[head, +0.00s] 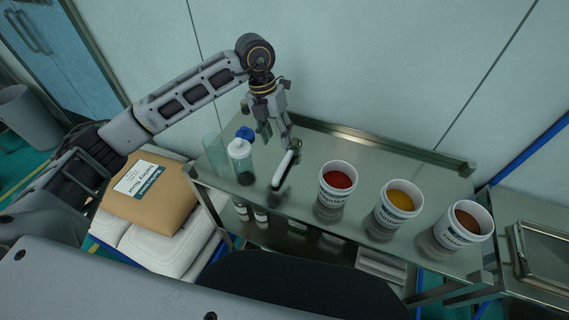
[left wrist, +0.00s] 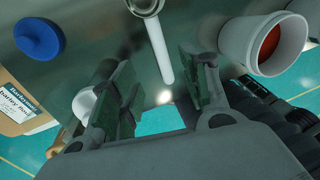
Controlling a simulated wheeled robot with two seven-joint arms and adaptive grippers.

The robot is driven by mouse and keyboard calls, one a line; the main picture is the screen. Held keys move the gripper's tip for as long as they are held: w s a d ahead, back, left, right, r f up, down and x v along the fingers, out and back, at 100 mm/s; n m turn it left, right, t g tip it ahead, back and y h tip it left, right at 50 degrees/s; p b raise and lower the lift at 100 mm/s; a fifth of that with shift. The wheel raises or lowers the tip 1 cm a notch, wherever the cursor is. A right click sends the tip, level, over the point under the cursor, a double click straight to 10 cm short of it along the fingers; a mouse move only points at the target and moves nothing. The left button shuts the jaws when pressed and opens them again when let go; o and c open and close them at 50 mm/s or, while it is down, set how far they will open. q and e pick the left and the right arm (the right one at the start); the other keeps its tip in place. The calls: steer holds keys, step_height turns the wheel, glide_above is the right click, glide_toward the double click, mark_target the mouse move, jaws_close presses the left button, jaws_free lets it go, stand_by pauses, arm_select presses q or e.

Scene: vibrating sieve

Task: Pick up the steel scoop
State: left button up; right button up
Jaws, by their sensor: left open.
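The steel scoop (head: 286,166) lies on the metal table, left of the red-filled tub, its long pale handle slanting across the table top. In the left wrist view its handle (left wrist: 159,48) shows between and beyond my fingers, with a rounded metal end at the top edge. My left gripper (head: 278,138) hangs pointing down by the far end of the scoop. It also shows in the left wrist view (left wrist: 162,92), its two fingers apart with nothing held between them. Whether a finger touches the scoop, I cannot tell. My right gripper is not in view.
Tubs with red (head: 338,181), yellow (head: 398,204) and brown (head: 463,227) contents stand to the right. A white-capped bottle (head: 241,162) and a blue cap (head: 245,133) are close on the left. A paper flour bag (head: 151,192) lies further left. The wall rises behind the table.

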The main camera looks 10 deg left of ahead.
arm_select(q)
glide_above(284, 162)
steer(key=a, duration=0.1)
step_height(284, 162, down, 6)
steer(key=shift+w+a+r+p, duration=0.1)
steer(key=shift+w+r+p, duration=0.1)
steer(key=shift+p, duration=0.15)
steer(key=shift+f, duration=0.1)
steer(key=shift+s+d+f+p, duration=0.1)
steer(key=shift+f+p, duration=0.1)
steer(key=shift+f, duration=0.2)
steer(key=shift+d+f+p, duration=0.1)
steer(key=shift+f+p, duration=0.05)
steer(key=shift+f, duration=0.2)
steer(key=shift+d+f+p, duration=0.2)
steer(key=shift+f+p, duration=0.05)
steer(key=shift+f, duration=0.65)
steer(key=shift+d+f+p, duration=0.15)
steer(key=shift+f+p, duration=0.1)
steer(key=shift+f, duration=0.65)
steer(key=shift+c, duration=0.5)
jaws_close()
